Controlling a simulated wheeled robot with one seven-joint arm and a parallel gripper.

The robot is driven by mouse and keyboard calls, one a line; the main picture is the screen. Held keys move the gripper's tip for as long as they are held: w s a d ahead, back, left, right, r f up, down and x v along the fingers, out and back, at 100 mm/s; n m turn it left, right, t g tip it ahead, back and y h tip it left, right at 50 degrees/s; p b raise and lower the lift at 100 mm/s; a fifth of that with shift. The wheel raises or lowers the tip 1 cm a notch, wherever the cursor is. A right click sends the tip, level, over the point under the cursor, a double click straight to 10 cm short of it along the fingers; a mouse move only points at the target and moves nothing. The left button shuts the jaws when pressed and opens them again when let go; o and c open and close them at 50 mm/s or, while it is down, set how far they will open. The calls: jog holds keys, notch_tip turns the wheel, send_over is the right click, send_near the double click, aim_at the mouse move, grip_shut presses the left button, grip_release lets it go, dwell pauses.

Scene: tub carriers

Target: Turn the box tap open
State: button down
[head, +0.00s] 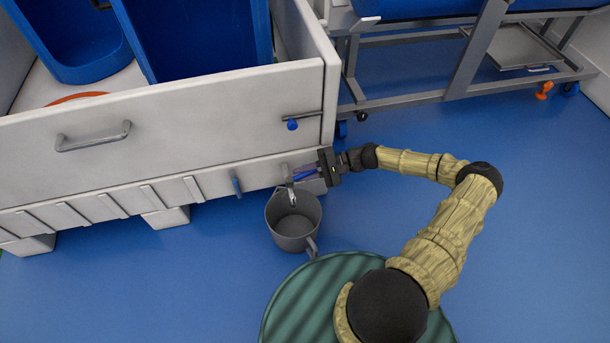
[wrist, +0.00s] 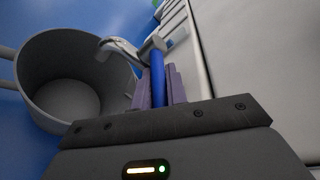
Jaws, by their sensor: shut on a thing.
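The box tap has a grey metal spout (head: 291,194) and a blue handle (head: 304,175), low on the front of the white box (head: 180,108). In the wrist view the spout (wrist: 120,46) curves out to the left and the blue handle (wrist: 157,78) lies between my purple fingers. My gripper (head: 305,172) is shut on the blue handle; its fingers also show in the wrist view (wrist: 160,88). A grey jug (head: 282,228) stands on the floor under the spout. It looks empty in the wrist view (wrist: 45,100).
Blue tubs (head: 200,40) stand inside the white box. A grey wheeled frame (head: 425,98) stands at the back right. The blue floor (head: 540,200) is clear on the right.

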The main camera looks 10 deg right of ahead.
jog(key=shift+w+a+n+g, duration=0.1)
jog(key=shift+w+n+g, duration=0.2)
jog(key=shift+n+g, duration=0.7)
jog(key=c, duration=1.4)
grip_release()
jog(key=p+v, duration=0.5)
jog(key=v, duration=1.2)
jog(key=shift+w, duration=0.25)
jog(key=shift+c, duration=0.5)
